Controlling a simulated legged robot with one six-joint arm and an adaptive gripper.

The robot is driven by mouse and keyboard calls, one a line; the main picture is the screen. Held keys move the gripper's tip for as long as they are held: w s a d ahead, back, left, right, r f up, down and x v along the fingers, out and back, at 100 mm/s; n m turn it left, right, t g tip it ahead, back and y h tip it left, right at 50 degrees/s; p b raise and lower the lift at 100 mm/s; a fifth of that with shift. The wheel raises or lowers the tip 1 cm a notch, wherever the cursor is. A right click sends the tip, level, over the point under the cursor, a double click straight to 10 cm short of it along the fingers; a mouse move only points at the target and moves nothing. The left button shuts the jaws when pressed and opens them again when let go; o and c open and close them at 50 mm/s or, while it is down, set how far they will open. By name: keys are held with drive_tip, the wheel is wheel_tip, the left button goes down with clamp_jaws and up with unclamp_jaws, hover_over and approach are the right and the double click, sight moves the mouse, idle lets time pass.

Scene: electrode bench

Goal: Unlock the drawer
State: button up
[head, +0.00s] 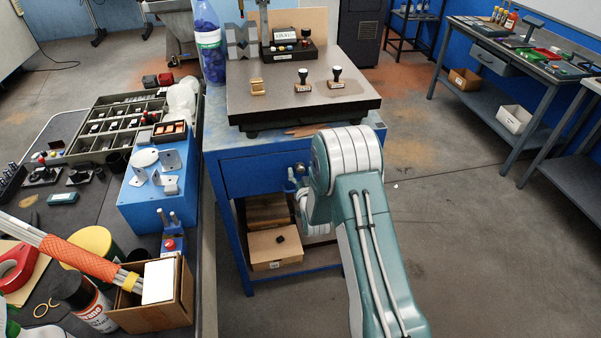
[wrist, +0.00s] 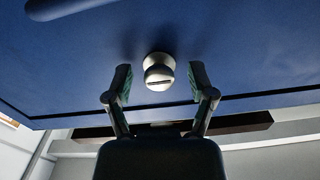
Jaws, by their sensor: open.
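The blue drawer (head: 245,178) sits under the top of the blue bench in the head view. Its front also fills the upper part of the wrist view (wrist: 230,50). A round silver lock knob (wrist: 159,72) with a dark slot sticks out from the drawer front. My gripper (wrist: 158,85) is open, with one finger on each side of the knob and a gap visible on both sides. In the head view my arm hides most of the gripper and part of the drawer's right side.
A grey surface plate (head: 300,105) with stamps lies on the bench. A cardboard box (head: 275,250) is on the shelf below the drawer. A cluttered dark table (head: 100,215) stands close on the left. The floor (head: 480,240) to the right is clear.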

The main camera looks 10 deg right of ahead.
drive_tip(key=shift+s, duration=0.1)
drive_tip(key=s, duration=1.1)
drive_tip(key=shift+s, duration=0.4)
drive_tip(key=s+r+g, duration=0.4)
drive_tip(key=r+g, duration=0.2)
drive_tip(key=r, duration=1.1)
drive_tip(key=s+r+g, duration=0.3)
drive_tip(key=s+r, duration=0.1)
drive_tip(key=s, duration=0.8)
drive_tip(key=s+r+n+g, duration=0.1)
drive_tip(key=s+r+g, duration=0.2)
drive_tip(key=s, duration=1)
drive_tip(key=shift+s+r, duration=0.3)
drive_tip(key=shift+r, duration=0.25)
